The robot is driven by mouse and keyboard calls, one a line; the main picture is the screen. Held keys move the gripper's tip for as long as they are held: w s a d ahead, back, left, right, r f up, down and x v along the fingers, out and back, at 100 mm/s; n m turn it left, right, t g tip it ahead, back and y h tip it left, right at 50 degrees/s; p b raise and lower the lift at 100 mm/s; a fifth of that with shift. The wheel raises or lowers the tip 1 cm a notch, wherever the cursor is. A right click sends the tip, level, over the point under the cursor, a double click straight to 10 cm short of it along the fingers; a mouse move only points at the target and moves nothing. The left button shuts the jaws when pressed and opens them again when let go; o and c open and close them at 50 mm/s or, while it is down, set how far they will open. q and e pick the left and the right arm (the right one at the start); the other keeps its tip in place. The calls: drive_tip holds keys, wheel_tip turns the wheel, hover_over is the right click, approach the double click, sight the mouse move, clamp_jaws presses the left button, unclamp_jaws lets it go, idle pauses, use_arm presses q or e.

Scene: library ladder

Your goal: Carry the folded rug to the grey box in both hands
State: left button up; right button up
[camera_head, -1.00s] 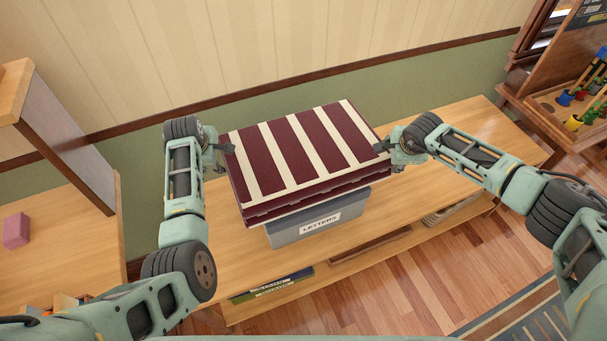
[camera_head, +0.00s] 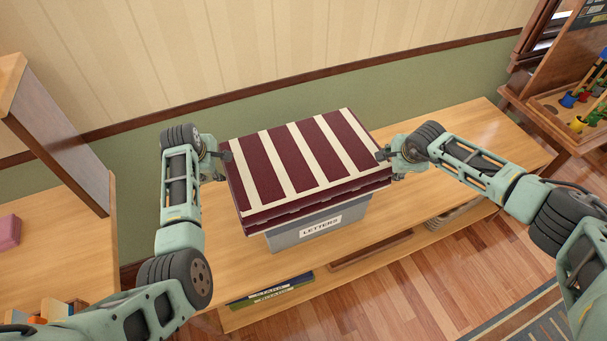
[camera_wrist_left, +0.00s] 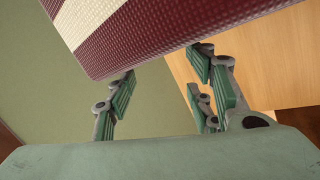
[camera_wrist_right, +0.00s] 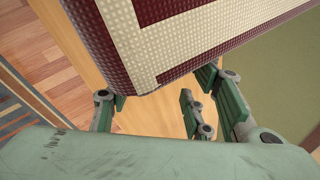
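The folded rug (camera_head: 302,160), maroon with cream stripes, lies level right over the grey box (camera_head: 293,236) labelled "LETTERS", which stands on a wooden bench. The rug hides the box's top, so I cannot tell whether they touch. My left gripper (camera_head: 226,156) is at the rug's left side and my right gripper (camera_head: 382,155) at its right side. In the left wrist view the fingers (camera_wrist_left: 160,75) are spread, with the rug (camera_wrist_left: 150,35) just beyond their tips. The right wrist view shows spread fingers (camera_wrist_right: 160,87) close against the rug's edge (camera_wrist_right: 170,55).
The bench (camera_head: 465,135) is clear to the right of the box. Books (camera_head: 270,289) lie on its lower shelf. A shelf with a pink block (camera_head: 9,233) stands at the left. A wooden stand with small pots (camera_head: 575,105) is at the right. A wall is behind.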

use_arm(q)
drive_tip(key=o, duration=0.3)
drive_tip(key=shift+w+a+r, duration=0.15)
drive_tip(key=shift+a+r, duration=0.2)
drive_tip(key=shift+a, duration=0.25)
drive_tip(key=shift+o, duration=1.2)
drive_tip(key=shift+a, duration=0.25)
use_arm(e)
drive_tip(key=shift+d+r, duration=0.35)
drive_tip(key=shift+d, duration=0.4)
drive_tip(key=o, duration=0.3)
drive_tip(key=shift+d+f, duration=0.1)
use_arm(q)
drive_tip(key=shift+a, duration=0.1)
use_arm(e)
drive_tip(key=shift+o, duration=0.7)
use_arm(q)
drive_tip(key=shift+s, duration=0.2)
use_arm(e)
drive_tip(key=shift+d, duration=0.1)
use_arm(q)
drive_tip(key=v, duration=1.2)
use_arm(e)
drive_tip(key=v, duration=1.2)
